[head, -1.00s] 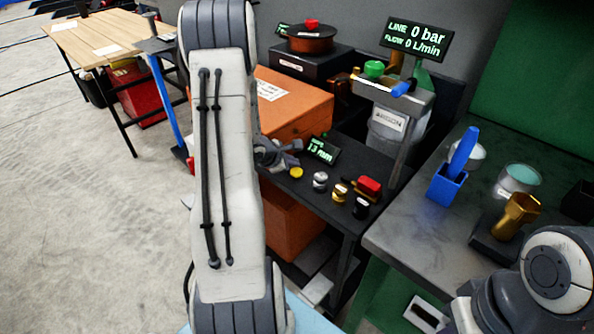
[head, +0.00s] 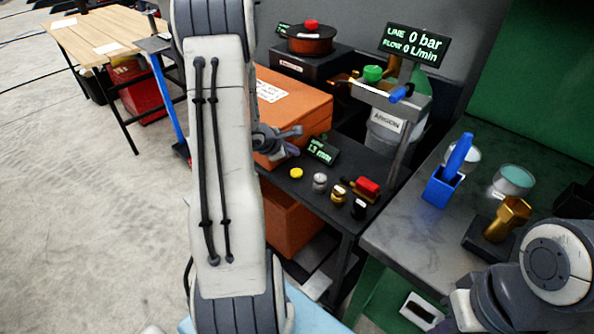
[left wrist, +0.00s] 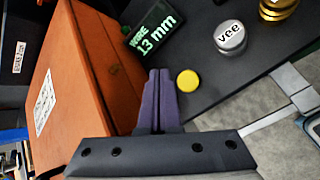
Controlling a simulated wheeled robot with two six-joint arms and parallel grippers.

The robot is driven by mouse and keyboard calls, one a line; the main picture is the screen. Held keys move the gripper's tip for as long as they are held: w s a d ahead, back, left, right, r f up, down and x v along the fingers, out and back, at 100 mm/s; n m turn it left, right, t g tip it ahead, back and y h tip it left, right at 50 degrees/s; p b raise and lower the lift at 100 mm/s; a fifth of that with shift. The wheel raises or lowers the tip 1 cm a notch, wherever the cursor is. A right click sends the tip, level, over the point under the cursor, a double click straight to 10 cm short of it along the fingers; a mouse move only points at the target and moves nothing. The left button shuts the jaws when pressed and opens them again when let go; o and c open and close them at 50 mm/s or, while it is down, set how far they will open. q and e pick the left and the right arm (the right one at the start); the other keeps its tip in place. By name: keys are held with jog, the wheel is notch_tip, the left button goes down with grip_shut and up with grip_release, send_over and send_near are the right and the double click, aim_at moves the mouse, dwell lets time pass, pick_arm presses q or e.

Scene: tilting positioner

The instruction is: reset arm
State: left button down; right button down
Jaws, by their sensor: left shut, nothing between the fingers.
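My left arm crosses the head view from top to bottom, left of centre. My left gripper (head: 294,141) is at the front right side of the orange box (head: 305,115), over the dark bench. In the left wrist view its purple fingers (left wrist: 158,88) are together with nothing between them. They point toward the wire display (left wrist: 152,35), which reads 13 mm, and are left of a yellow button (left wrist: 188,81). Part of my right arm shows at the lower right of the head view, but its gripper is out of view.
On the dark bench are a silver knob marked "vee" (left wrist: 231,38), brass and black knobs and a red part (head: 367,187). The grey table (head: 410,226) at right holds a blue holder (head: 444,187) and a brass piece (head: 508,218). Open floor lies at left.

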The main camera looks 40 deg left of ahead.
dwell(0.3)
